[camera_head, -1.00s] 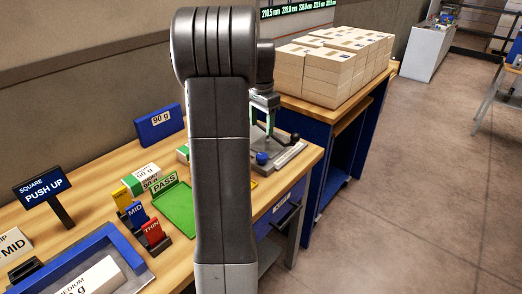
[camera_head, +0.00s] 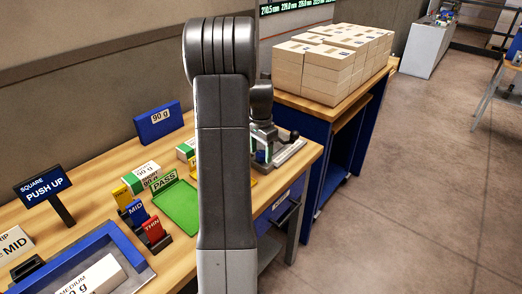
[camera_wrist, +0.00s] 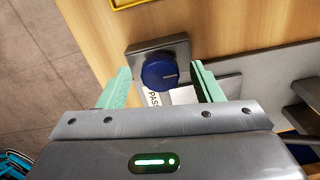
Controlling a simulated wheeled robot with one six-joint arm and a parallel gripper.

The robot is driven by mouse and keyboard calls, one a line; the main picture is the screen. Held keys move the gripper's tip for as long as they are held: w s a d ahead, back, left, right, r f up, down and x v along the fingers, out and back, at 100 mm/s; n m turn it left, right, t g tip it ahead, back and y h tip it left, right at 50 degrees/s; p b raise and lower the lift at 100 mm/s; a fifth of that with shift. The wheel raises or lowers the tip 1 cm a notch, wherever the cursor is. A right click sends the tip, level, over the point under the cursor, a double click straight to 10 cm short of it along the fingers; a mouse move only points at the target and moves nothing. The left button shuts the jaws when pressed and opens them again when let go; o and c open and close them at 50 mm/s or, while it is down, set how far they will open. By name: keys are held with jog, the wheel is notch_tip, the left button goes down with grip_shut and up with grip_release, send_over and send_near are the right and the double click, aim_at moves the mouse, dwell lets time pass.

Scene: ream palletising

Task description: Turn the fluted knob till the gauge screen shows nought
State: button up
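The blue knob (camera_wrist: 159,73) sits on a grey metal block (camera_wrist: 176,48) in the wrist view, with a pale line on its face. My gripper (camera_wrist: 161,69) is open, its two green fingers on either side of the knob with a visible gap at each. I cannot tell how deep the fingers reach along it. In the head view my arm hides much of the gripper, which is low over the grey fixture (camera_head: 289,152) at the bench's right end. I cannot make out a gauge screen showing a reading in either view.
A green PASS tray (camera_head: 181,206) and coloured THIN and MID blocks (camera_head: 153,231) stand left of my arm. A blue tray (camera_head: 112,234) is at the front left. Stacked reams (camera_head: 325,68) fill the table behind. A display (camera_head: 290,7) shows several mm values.

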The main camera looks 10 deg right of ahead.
jog(key=c, duration=0.9)
jog(key=shift+c, duration=0.2)
jog(key=shift+n, duration=0.3)
jog(key=n, duration=0.3)
jog(key=shift+d+n, duration=0.1)
jog(key=shift+n, duration=2)
jog(key=o, duration=1)
